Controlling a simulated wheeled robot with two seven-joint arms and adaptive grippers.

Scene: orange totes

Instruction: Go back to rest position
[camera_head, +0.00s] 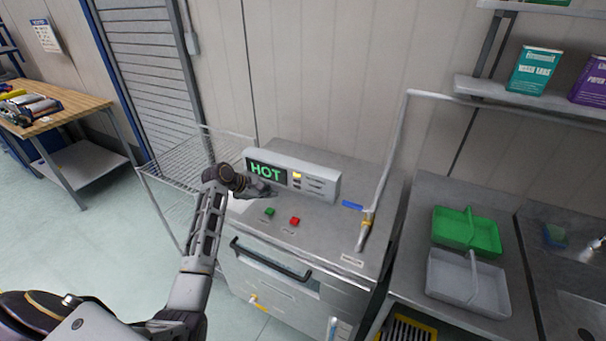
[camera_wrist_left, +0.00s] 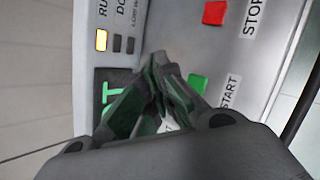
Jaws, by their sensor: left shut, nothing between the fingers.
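My left gripper (camera_head: 262,190) is shut and empty. It is over the top of a grey steel machine (camera_head: 345,215), just in front of its control box, near the lower edge of a display (camera_head: 266,172) that reads HOT in green. In the left wrist view the closed fingers (camera_wrist_left: 160,62) cover part of the display and the panel. A green button (camera_head: 269,211) marked START (camera_wrist_left: 197,83) and a red button (camera_head: 294,221) marked STOP (camera_wrist_left: 214,13) lie close by. An amber lamp (camera_wrist_left: 101,40) by RUN is lit. I cannot tell whether the fingers touch anything. My right gripper is out of view.
Green (camera_head: 466,232) and grey (camera_head: 468,283) trays sit on a right counter. A wooden bench (camera_head: 60,110) stands far left, with open floor before it.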

